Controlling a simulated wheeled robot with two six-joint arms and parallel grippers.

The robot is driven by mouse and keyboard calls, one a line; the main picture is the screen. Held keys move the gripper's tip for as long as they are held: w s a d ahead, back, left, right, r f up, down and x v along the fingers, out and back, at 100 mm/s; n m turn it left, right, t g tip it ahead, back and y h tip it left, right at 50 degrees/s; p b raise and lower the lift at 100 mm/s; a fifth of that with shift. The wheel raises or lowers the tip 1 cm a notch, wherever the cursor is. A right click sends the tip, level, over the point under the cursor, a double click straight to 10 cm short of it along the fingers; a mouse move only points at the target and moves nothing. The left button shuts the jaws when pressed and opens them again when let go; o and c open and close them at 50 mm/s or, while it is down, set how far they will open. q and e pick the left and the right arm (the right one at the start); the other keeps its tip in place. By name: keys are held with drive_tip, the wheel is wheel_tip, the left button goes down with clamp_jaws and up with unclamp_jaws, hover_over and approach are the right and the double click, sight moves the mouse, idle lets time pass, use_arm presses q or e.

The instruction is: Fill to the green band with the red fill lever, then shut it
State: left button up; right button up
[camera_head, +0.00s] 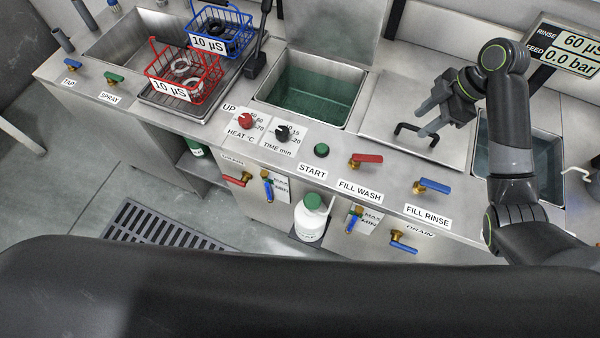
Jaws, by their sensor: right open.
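The red fill lever (368,158) sits on the counter's front part above the FILL WASH label (360,191). Its handle points right from a brass valve. The wash tank (315,84) is behind and left of it, with green-tinted liquid inside; I cannot make out a green band. A MAX/MIN plate (281,188) is on the front panel below. My right gripper (421,121) is open and empty, above the counter behind and right of the red lever, apart from it, near a black handle (428,131) on a steel lid. My left gripper is not in view.
A blue FILL RINSE lever (433,186) is right of the red one. A red drain lever (236,181) and a blue drain lever (403,247) are on the front panel. The START button (321,150) and two knobs are left. Red (186,72) and blue (220,30) baskets stand at the back left.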

drive_tip(key=b, duration=0.8)
approach(376, 157)
drive_tip(key=f, duration=0.2)
drive_tip(key=shift+a+p+x, duration=0.15)
drive_tip(key=shift+p+x, duration=0.05)
drive_tip(key=shift+x, duration=1.3)
drive_tip(key=shift+a+p+x, duration=0.15)
drive_tip(key=shift+a+x, duration=0.05)
drive_tip(key=shift+x, duration=1.35)
drive_tip(key=shift+s+r, duration=0.1)
drive_tip(key=shift+r, duration=0.05)
clamp_jaws()
